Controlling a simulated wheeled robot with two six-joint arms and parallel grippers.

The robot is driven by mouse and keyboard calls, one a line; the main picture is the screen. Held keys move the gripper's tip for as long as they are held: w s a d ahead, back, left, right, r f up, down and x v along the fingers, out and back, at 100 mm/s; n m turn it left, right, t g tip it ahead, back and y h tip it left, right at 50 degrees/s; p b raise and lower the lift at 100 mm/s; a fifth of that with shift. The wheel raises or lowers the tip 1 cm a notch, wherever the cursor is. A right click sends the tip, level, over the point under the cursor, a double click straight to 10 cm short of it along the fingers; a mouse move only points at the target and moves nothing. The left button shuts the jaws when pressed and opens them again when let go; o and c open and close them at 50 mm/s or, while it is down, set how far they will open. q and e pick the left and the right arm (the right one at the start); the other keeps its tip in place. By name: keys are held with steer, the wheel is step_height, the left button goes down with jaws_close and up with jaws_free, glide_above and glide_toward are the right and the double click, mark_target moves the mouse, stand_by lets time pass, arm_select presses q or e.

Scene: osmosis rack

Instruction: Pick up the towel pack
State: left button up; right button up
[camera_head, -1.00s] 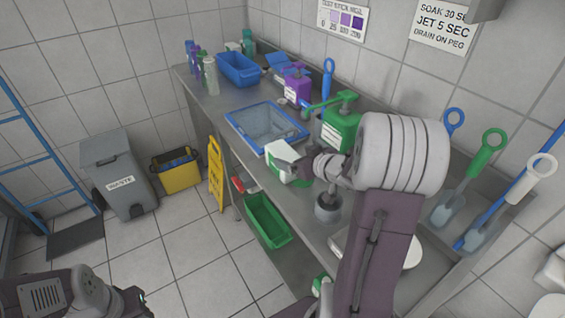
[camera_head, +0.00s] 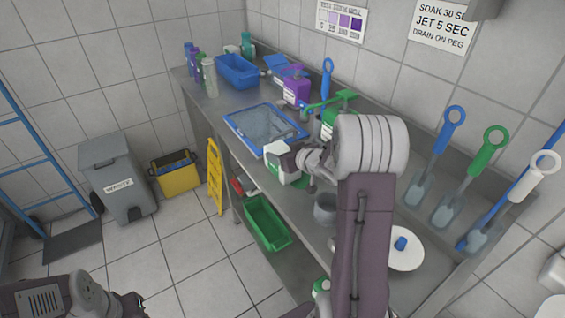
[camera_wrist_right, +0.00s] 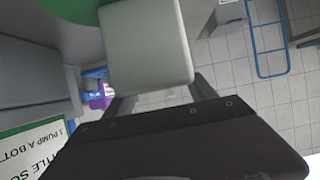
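The towel pack, a white block (camera_head: 278,172), stands near the front edge of the steel counter in the head view, beside a green round patch. My right gripper (camera_head: 291,162) is at its right side, partly covering it. In the right wrist view the pale pack (camera_wrist_right: 148,45) lies just ahead of the two fingers (camera_wrist_right: 162,98). The fingers are spread about as wide as the pack. I cannot tell whether they touch it. My left arm shows at the lower left of the head view, over the floor; its gripper (camera_head: 130,304) is barely visible.
A blue-rimmed tray (camera_head: 240,131) lies just behind the pack. A green pump bottle (camera_head: 327,124) and purple bottle (camera_head: 296,92) stand toward the wall. A green crate (camera_head: 266,222) sits below.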

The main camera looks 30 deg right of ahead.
steer(key=c, duration=0.5)
